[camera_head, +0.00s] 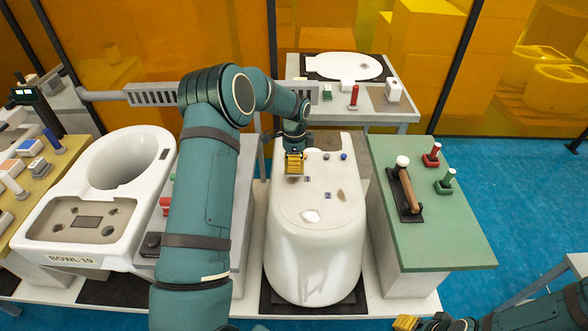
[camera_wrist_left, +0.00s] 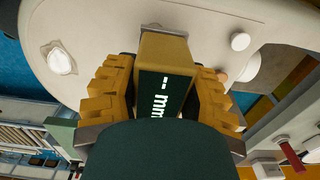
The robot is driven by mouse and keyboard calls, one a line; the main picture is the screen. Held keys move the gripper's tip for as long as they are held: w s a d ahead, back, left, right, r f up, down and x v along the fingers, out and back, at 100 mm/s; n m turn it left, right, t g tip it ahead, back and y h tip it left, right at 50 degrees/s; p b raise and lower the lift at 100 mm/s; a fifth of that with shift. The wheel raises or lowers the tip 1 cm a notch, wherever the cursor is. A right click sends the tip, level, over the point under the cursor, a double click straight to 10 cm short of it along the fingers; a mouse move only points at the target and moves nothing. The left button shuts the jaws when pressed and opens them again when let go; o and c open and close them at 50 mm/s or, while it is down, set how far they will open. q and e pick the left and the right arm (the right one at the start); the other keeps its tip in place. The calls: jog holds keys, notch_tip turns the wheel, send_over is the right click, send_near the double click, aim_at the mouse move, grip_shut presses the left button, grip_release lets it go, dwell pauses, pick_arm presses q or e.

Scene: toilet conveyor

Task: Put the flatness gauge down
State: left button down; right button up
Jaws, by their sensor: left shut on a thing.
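My left gripper (camera_head: 294,163) is over the far end of the white ceramic body (camera_head: 320,245) in the middle. In the left wrist view its yellow ribbed fingers are shut on the flatness gauge (camera_wrist_left: 166,75), a tan-topped block with a dark display reading "-- mm". In the head view the gauge is mostly hidden by the gripper. I cannot tell whether it touches the ceramic. My right gripper (camera_head: 418,322) shows only partly at the bottom edge, away from the ceramic; its opening is unclear.
A green-topped table (camera_head: 436,225) on the right bears a wooden-handled tool (camera_head: 404,190), a red stamp (camera_head: 432,155) and a green stamp (camera_head: 445,181). Its near part is clear. A white bowl (camera_head: 100,205) stands left, and a bench with a white lid (camera_head: 343,67) behind.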

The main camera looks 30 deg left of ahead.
pick_arm(q)
notch_tip(320, 180, down, 3)
jog(key=shift+f, duration=0.2)
jog(key=c, duration=0.5)
grip_release()
jog(key=shift+f, duration=0.15)
jog(key=shift+r, duration=0.5)
notch_tip(320, 180, up, 12)
jog(key=shift+f, duration=0.25)
